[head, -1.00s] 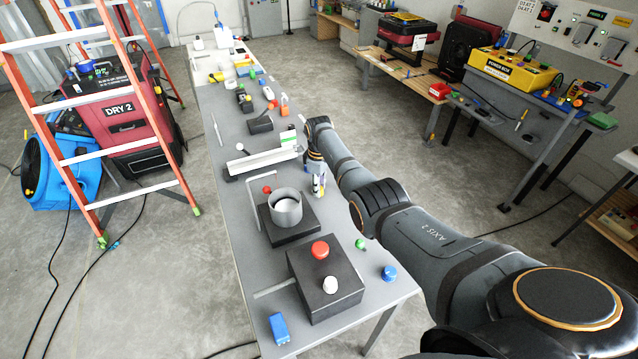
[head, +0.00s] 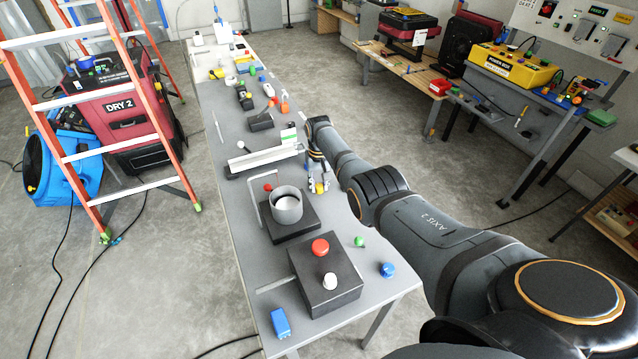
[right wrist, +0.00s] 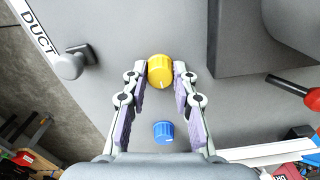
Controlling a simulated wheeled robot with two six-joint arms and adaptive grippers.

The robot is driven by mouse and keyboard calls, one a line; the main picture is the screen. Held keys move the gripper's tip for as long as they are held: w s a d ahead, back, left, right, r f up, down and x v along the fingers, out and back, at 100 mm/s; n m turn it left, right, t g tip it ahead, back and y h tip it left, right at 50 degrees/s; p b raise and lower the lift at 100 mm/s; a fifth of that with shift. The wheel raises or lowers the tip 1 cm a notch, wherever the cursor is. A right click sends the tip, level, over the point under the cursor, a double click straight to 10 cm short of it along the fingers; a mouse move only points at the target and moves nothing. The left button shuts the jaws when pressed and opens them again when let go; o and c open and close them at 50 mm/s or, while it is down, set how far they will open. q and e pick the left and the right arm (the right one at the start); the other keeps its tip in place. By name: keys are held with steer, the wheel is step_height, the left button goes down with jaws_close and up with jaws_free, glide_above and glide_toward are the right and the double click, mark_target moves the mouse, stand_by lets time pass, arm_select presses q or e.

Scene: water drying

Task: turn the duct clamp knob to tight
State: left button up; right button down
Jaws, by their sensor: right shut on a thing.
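My right gripper (right wrist: 160,74) points down at the grey table, with its two fingertips shut on the sides of a yellow knob (right wrist: 159,71). The knob has a ribbed side and a white mark near its lower edge in the right wrist view. I cannot tell which setting the mark points to. A blue knob (right wrist: 163,131) sits between the finger bases in that view, apart from the fingertips. A white label reading DUCT (right wrist: 39,29) lies along the table edge. In the head view, the right gripper (head: 319,180) is at the table's right edge. My left gripper is not in view.
A grey round knob (right wrist: 74,63) stands left of the yellow knob. A grey cylinder (head: 287,206) on a dark base and a dark box (head: 330,300) with a red cap stand nearer me. A white-sided channel (head: 262,160) lies beside the gripper.

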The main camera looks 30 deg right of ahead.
steer(key=m, duration=0.4)
steer(key=shift+m, duration=0.3)
steer(key=m, duration=0.4)
steer(key=shift+m, duration=0.3)
steer(key=m, duration=0.4)
steer(key=shift+p, duration=0.3)
steer(key=shift+m, duration=2.5)
steer(key=c, duration=1.1)
jaws_free()
steer(key=shift+o, duration=0.2)
